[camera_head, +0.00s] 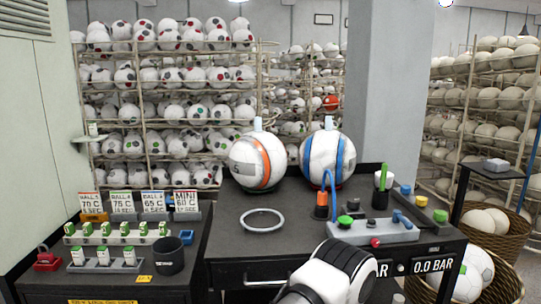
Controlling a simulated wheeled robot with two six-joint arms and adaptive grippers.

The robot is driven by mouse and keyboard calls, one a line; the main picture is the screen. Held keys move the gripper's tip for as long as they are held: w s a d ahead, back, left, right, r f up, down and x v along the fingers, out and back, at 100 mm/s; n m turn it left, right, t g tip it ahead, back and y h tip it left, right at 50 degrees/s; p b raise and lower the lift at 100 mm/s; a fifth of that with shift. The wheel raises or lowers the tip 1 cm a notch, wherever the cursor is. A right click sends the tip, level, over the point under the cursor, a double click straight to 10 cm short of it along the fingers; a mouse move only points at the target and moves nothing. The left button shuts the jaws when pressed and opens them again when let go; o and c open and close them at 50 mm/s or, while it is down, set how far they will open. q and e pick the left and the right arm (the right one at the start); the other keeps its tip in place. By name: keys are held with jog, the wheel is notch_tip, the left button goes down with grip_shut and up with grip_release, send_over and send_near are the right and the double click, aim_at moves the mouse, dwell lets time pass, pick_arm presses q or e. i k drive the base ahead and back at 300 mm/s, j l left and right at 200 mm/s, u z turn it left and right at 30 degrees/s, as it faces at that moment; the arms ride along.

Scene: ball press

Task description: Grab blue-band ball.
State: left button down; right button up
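The blue-band ball (318,156) is white with blue stripes. It sits at the back of the dark workbench (232,225), right of centre, with a pale upright piece behind its top. An orange-band ball (246,165) sits to its left, with a gap between them. A white and black link of one of my arms shows at the bottom centre, in front of the bench; I cannot tell which arm it is. Neither gripper shows. Nothing is touching the blue-band ball from the front.
A grey ring (262,212) lies on the bench before the balls. A control box (377,232) with coloured buttons, a blue hose (332,195) and a pen cup (381,198) stand at the right. A side table (110,282) with signs and a black cup is at the left.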

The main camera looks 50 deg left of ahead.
aim_at(329, 148)
jog(key=u, duration=1.2)
